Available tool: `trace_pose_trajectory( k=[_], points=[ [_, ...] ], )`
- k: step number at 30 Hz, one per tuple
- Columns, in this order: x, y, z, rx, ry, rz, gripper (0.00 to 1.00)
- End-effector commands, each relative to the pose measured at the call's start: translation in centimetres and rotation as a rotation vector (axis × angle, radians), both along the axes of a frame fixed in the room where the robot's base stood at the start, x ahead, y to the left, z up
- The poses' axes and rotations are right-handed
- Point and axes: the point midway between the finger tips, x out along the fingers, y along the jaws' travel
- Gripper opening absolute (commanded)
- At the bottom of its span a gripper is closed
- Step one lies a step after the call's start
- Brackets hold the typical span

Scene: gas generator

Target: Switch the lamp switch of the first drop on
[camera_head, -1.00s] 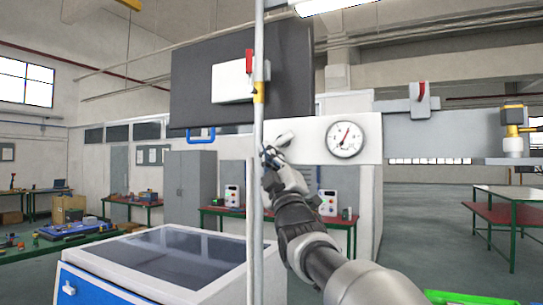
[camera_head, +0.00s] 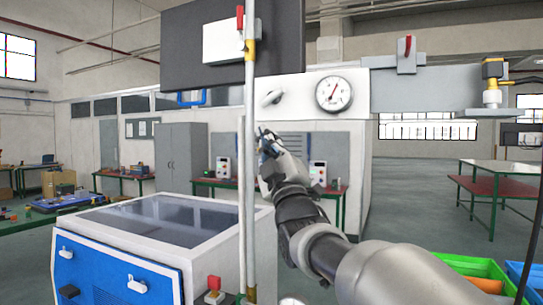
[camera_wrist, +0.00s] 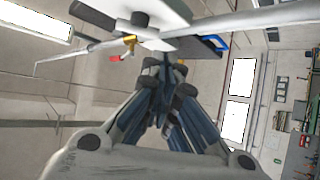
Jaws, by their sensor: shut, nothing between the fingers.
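I cannot tell for certain which control is the lamp switch of the first drop. A small white knob (camera_head: 271,97) sits on the white panel, left of a round gauge (camera_head: 334,94). My gripper (camera_head: 264,137) is below this knob in the head view, apart from it in the picture, just right of a thin vertical pole. Its fingers are together and empty; they also show closed in the wrist view (camera_wrist: 165,72). A red lever (camera_head: 240,17) is on a white box at top, and another red lever (camera_head: 407,54) is on the grey beam.
A blue cabinet (camera_head: 105,270) with a glass-topped white cover and white handles stands at lower left. The vertical pole (camera_head: 250,170) runs close beside my gripper. A red button box (camera_head: 214,290) is at the bottom. Green-framed tables (camera_head: 500,195) stand right; open floor lies between.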

Motion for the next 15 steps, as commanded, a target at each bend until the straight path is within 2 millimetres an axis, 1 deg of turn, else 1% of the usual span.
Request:
trace_pose_trajectory(
  k=[3, 6, 11, 15],
  points=[
    [-1.3, -0.5, -1.2, 0.001, -0.001, 0.000, 0.00],
    [-2.1, -0.7, -2.0, 0.000, -0.001, -0.001, 0.00],
    [-2.6, -0.9, -2.6, 0.000, -0.002, 0.000, 0.00],
    [-2.7, -0.9, -2.7, 0.000, -0.002, -0.001, 0.00]
  ],
)
